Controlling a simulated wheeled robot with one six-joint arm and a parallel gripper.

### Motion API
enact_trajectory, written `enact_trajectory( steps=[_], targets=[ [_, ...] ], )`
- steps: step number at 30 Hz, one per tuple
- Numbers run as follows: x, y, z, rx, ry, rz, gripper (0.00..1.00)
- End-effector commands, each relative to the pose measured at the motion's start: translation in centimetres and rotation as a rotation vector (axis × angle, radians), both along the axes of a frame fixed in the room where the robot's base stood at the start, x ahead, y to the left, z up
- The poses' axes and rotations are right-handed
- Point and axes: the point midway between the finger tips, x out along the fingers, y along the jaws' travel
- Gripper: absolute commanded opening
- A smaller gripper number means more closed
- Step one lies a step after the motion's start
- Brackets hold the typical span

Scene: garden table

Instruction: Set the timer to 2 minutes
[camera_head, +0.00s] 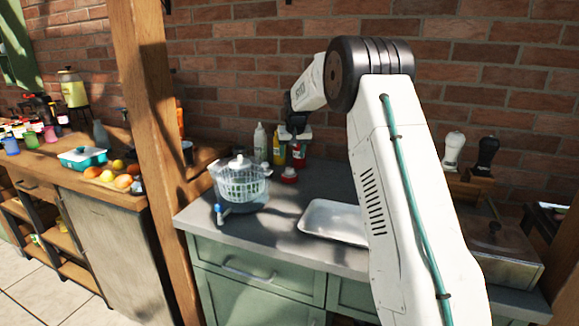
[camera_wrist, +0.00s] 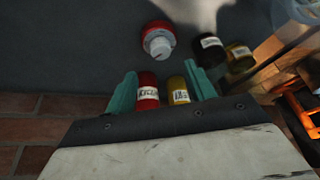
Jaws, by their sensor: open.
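The timer (camera_head: 289,175) looks like a small round red body with a white knob on top, standing on the grey counter. In the wrist view the timer (camera_wrist: 157,42) shows from above, beyond my fingertips and a little left of the middle. Any markings on its dial are too small to read. My gripper (camera_wrist: 162,80) has its two teal fingers apart, with nothing held between them. The timer is apart from the fingers. In the head view my gripper (camera_head: 295,133) hangs above the bottles near the wall, behind the timer; its fingers are hard to make out there.
A red bottle (camera_wrist: 147,92) and a yellow bottle (camera_wrist: 178,91) appear below my gripper, between the fingers in the picture. A dark bottle (camera_wrist: 209,46) stands nearby. A salad spinner (camera_head: 241,183) is left of the timer; a white tray (camera_head: 334,221) lies in front of it.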

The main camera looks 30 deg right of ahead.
Motion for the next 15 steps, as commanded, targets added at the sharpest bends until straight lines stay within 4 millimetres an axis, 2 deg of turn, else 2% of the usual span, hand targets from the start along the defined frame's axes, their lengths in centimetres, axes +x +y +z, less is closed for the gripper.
enact_trajectory(
  steps=[5,15],
  targets=[
    [0.5,0.1,-0.8,-0.022,0.003,0.074,0.54],
    [2.4,-0.6,-5.6,-0.022,0.004,0.073,0.54]
  ],
)
